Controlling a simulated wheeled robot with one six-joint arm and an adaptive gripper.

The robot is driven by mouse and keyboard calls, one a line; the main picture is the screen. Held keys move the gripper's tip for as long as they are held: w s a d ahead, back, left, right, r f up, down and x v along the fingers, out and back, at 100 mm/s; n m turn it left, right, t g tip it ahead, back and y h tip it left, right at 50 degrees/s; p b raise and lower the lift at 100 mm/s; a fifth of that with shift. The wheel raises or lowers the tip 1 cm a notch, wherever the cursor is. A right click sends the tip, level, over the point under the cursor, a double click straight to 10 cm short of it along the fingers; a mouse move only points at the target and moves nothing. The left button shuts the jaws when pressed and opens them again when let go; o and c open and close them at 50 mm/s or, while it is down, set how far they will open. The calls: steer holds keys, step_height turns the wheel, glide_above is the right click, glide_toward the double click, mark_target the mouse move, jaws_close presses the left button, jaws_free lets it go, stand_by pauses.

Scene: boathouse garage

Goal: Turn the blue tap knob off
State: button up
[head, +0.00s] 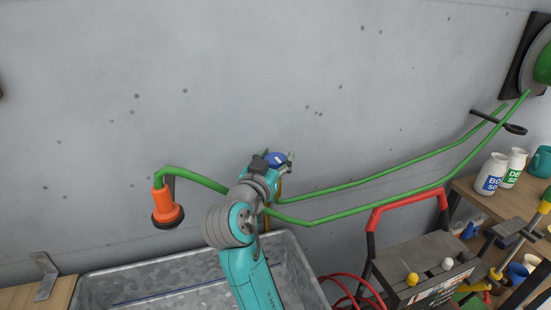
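The arm and gripper hide much of the tap and the knob's lower side. I cannot tell whether the fingers press on the knob or stand apart from it. The knob's turn angle is not clear.
A galvanized trough (297,262) stands below. A green hose (345,212) runs along the wall to an orange nozzle (164,203) at left and a reel (533,62) at right. A red-handled toolbox (412,201) and a wooden bench (487,205) with bottles stand at right.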

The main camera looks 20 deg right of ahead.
steer(key=shift+m+g+h, duration=0.7)
steer(key=shift+g+h, duration=0.1)
steer(key=shift+h, duration=0.2)
steer(key=o, duration=1.2)
steer(key=shift+c, duration=0.2)
steer(key=v, duration=1.2)
